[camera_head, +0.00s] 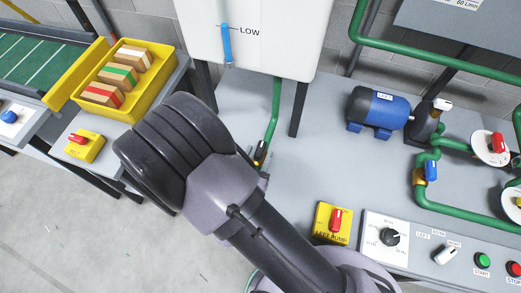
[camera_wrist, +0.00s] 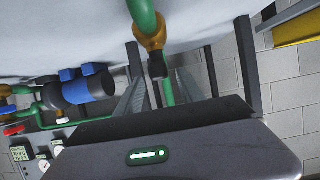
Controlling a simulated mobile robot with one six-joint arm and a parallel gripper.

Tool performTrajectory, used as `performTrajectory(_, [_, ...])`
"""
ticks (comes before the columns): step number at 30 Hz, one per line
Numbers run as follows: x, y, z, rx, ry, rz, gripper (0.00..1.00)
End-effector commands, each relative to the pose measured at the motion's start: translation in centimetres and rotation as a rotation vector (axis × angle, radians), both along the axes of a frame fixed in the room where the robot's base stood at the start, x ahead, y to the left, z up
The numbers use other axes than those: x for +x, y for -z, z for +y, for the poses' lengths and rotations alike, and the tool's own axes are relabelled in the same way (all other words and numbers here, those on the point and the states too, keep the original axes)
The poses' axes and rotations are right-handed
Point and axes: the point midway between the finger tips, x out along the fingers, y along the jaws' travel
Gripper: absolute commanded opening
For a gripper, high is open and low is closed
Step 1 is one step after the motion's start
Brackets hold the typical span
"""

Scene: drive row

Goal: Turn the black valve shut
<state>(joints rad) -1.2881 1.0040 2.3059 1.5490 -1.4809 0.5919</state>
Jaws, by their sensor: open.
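The black valve has a brass body (camera_wrist: 149,36) on a green pipe, with a short black handle (camera_wrist: 157,66) in the upper middle of the wrist view. In the head view the valve (camera_head: 261,152) shows small at the lower end of the green pipe under the white tank, partly covered by my arm. My gripper (camera_wrist: 161,78) is open, its two grey fingers on either side of the black handle in the wrist view. I cannot tell whether they touch it. My wrist hides the fingers in the head view.
The white tank (camera_head: 250,30) marked LOW stands above on dark legs. A blue motor (camera_head: 378,110) and green pipes with red (camera_head: 498,142) and blue (camera_head: 431,170) handles are right. A yellow switch box (camera_head: 321,230) sits near the bench front. A yellow crate (camera_head: 165,82) is left.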

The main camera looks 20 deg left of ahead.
Motion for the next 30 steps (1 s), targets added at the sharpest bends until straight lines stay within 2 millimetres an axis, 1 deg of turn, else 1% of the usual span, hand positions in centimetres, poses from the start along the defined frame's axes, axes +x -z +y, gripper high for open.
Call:
performTrajectory(1, [0.8, 0.5, 0.0, 0.001, 0.003, 0.0, 0.45])
performTrajectory(3, [1.7, 0.8, 0.2, 0.001, 0.002, 0.0, 0.45])
performTrajectory(6, [2.5, 1.1, 0.3, 0.001, 0.002, 0.0, 0.45])
performTrajectory(15, [2.8, 1.1, 0.4, 0.0, -0.001, 0.0, 0.45])
performTrajectory(17, [2.8, 1.1, 0.4, 0.0, -0.001, 0.0, 0.36])
performTrajectory(18, [2.8, 1.1, 0.4, 0.0, -0.001, 0.0, 0.28])
performTrajectory(22, [2.8, 1.1, 0.4, 0.0, -0.001, 0.0, 0.02])
performTrajectory(23, [2.8, 1.1, 0.4, 0.0, -0.001, 0.0, 0.0])
performTrajectory(30, [2.8, 1.1, 0.4, 0.001, 0.01, 0.001, 0.0])
